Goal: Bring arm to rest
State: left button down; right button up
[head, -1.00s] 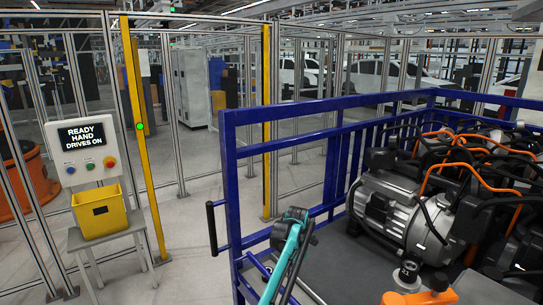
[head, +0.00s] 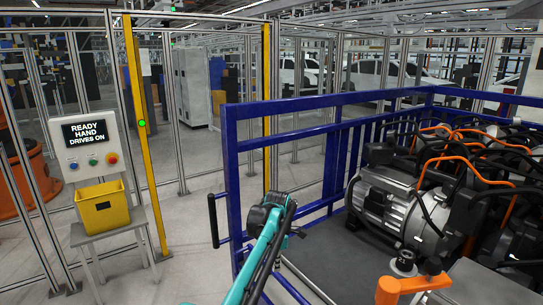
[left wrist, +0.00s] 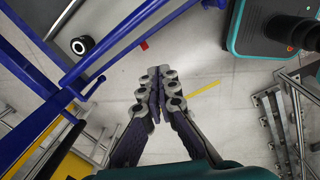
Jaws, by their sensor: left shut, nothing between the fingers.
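My left arm, teal and black, reaches up from the bottom middle of the head view, with its dark joint (head: 272,212) in front of the blue cart's near corner. In the left wrist view, my left gripper (left wrist: 160,72) is shut, its two grey-tipped fingers together with nothing between them. It is above the pale floor and touches nothing that I can see. In the head view I cannot clearly make out the fingers. My right gripper is not in view.
A blue rail cart (head: 232,150) carries several motor-like drive units (head: 395,205). An orange part (head: 410,287) is at the bottom right. A yellow bin (head: 103,207) sits on a grey stand under the panel (head: 88,145). Floor left of the cart is clear. Wire fencing stands behind.

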pick_arm(q)
jog(key=s+a+r+m+t+b, duration=0.4)
jog(key=s+a+m, duration=0.8)
jog(key=s, duration=0.6)
jog(key=s+a+f+m+b, duration=0.1)
jog(key=s+a+f+m, duration=0.1)
jog(key=s, duration=0.4)
jog(key=s+a+f+m+t+b, duration=0.1)
jog(key=s+a+f+m, duration=0.2)
jog(key=s+f, duration=0.2)
jog(key=s+a+f+m+t+b, duration=0.1)
jog(key=s+a+f+m, duration=0.1)
jog(key=s, duration=0.5)
notch_tip(320, 180, down, 2)
jog(key=shift+s+a+f+m, duration=0.15)
jog(key=shift+s+f+m, duration=0.1)
jog(key=shift+m, duration=0.55)
